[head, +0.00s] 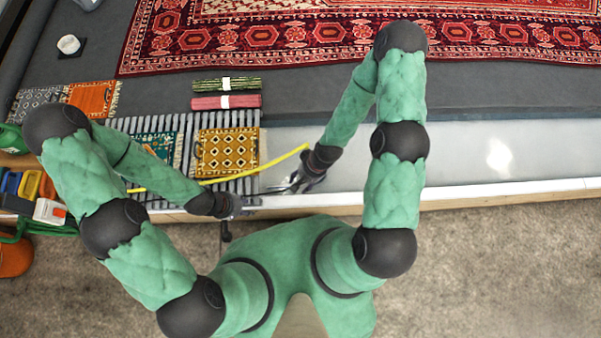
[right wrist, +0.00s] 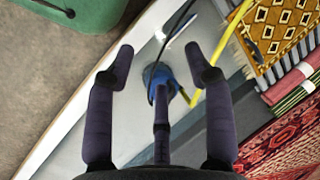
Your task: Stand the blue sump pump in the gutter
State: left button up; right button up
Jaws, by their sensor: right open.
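The blue sump pump (right wrist: 160,78) shows in the right wrist view, over the pale gutter floor, with a yellow hose and a dark cord at it. I cannot tell whether it stands upright or touches the floor. The gutter (head: 450,158) is the pale strip along the pit's front edge. My right gripper (right wrist: 159,58) is open, its fingers spread around the view of the pump, partly covering it; in the head view the right gripper (head: 290,184) hides the pump. My left gripper (head: 243,206) is at the gutter's front edge by the slatted grating; its finger state is unclear.
A yellow hose (head: 232,178) runs across the grating (head: 186,125), past small rugs. Two rolled rugs (head: 226,102) lie behind. A large red rug (head: 330,35) covers the back. Tools and bottles (head: 35,190) stand at left. The gutter is clear to the right.

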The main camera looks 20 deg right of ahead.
jog(key=s+r+n, duration=0.1)
jog(key=s+a+r, duration=0.1)
jog(key=s, duration=0.1)
jog(key=s+a+r+n, duration=0.1)
jog(key=shift+s+n, duration=0.25)
jog(key=shift+n, duration=0.05)
